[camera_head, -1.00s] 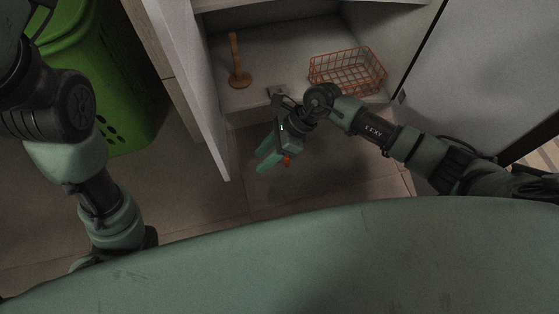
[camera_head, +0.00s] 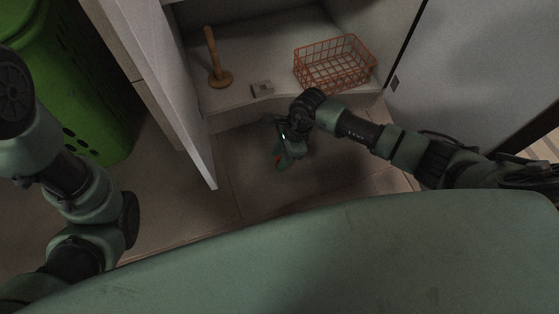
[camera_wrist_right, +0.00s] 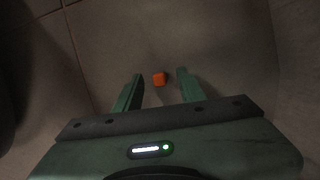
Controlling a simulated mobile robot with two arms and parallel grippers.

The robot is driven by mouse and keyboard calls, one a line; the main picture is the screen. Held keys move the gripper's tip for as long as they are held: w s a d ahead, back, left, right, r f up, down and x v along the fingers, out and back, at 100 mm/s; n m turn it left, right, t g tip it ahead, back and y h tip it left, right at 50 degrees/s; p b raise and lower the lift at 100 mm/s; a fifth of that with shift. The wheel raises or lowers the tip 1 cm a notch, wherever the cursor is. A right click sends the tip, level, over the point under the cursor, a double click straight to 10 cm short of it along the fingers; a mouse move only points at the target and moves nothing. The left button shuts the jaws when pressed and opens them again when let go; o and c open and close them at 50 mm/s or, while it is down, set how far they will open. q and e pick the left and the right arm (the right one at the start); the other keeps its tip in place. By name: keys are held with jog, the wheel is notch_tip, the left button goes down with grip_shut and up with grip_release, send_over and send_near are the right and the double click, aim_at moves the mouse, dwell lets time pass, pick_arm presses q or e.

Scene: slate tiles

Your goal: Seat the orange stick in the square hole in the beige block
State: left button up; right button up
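The orange stick (camera_wrist_right: 159,78) shows in the right wrist view as a small orange square end between my right fingertips, with a gap to each finger. In the head view a bit of orange (camera_head: 279,167) shows at the tip of my right gripper (camera_head: 281,160), which partly hides it. My right gripper (camera_wrist_right: 157,82) is open, in front of the cabinet and pointing down toward the floor. The small beige block (camera_head: 262,88) with a dark hole lies near the front edge of the cabinet's shelf. My left gripper is out of view.
An orange wire basket (camera_head: 335,64) stands right of the block on the shelf, and a wooden upright post on a round base (camera_head: 219,79) stands left. The open white door (camera_head: 180,95) juts out on the left. A green bin (camera_head: 60,80) stands beyond it. Tiled floor lies in front.

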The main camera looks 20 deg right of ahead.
jog(key=shift+a+f, duration=0.1)
jog(key=shift+c, duration=0.3)
grip_shut()
